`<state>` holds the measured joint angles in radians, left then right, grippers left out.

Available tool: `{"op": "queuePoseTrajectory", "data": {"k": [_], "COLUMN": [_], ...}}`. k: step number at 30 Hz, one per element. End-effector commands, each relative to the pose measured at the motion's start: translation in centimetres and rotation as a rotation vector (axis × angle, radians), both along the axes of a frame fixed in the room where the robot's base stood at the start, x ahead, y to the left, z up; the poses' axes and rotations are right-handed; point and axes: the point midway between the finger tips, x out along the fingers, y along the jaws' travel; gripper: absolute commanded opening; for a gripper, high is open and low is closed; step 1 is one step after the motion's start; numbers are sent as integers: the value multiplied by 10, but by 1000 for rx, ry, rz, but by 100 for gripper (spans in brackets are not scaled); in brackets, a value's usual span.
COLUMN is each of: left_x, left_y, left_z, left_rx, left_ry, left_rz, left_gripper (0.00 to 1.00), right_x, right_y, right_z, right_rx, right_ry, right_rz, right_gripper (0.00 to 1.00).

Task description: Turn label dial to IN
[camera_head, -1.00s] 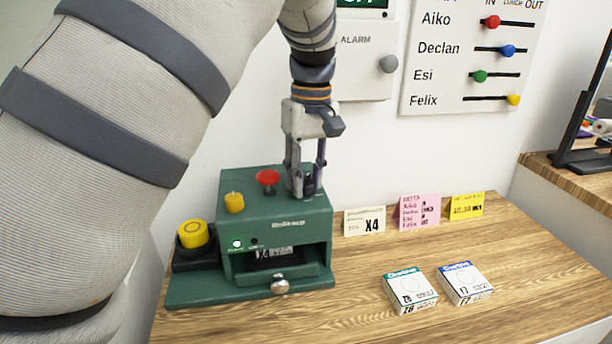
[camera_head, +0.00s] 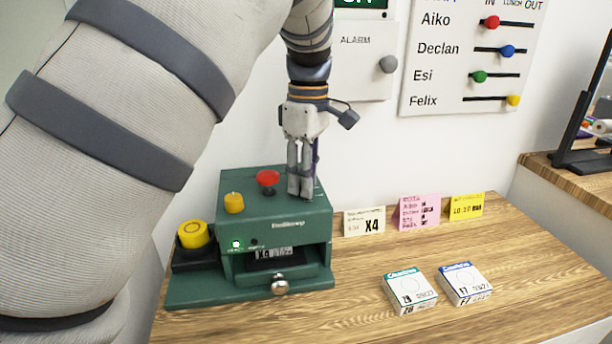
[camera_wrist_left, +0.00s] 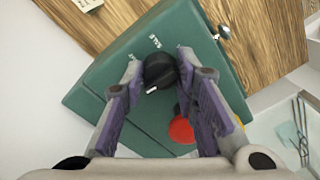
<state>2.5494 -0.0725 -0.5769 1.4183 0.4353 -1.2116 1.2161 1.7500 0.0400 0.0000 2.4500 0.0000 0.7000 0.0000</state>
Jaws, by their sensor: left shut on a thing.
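The green stamping machine (camera_head: 290,215) stands on the left of the wooden table. A black dial (camera_wrist_left: 160,72) with a white pointer mark is on its top in the left wrist view. The word SALE and a second, partly hidden word are printed beside the dial. My left gripper (camera_head: 302,194) points straight down at the machine's top; its fingertips (camera_wrist_left: 160,74) are closed on both sides of the dial. The fingers hide the dial in the head view. My right gripper is not in view.
A red knob (camera_head: 267,178) and a yellow knob (camera_head: 234,203) stand on the machine close to the gripper. A yellow button (camera_head: 194,235) is at its left. Two small boxes (camera_head: 410,288) (camera_head: 464,283) and several cards stand to the right. An alarm panel (camera_head: 362,75) hangs behind.

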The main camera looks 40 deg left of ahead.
Motion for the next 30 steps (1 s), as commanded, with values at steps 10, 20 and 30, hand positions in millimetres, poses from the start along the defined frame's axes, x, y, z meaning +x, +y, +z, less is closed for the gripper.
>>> {"op": "queuePoseTrajectory", "data": {"k": [10,20,30], "left_x": [0,0,2], "left_y": [1,0,1], "left_z": [0,0,20], "left_rx": [2,1,1], "left_ry": [0,0,-4], "left_rz": [14,13,12], "left_gripper": [0,47,47], "right_x": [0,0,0], "right_y": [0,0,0], "right_z": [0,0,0], "right_rx": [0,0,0], "right_ry": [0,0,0], "right_rz": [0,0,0], "right_gripper": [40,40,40]}}
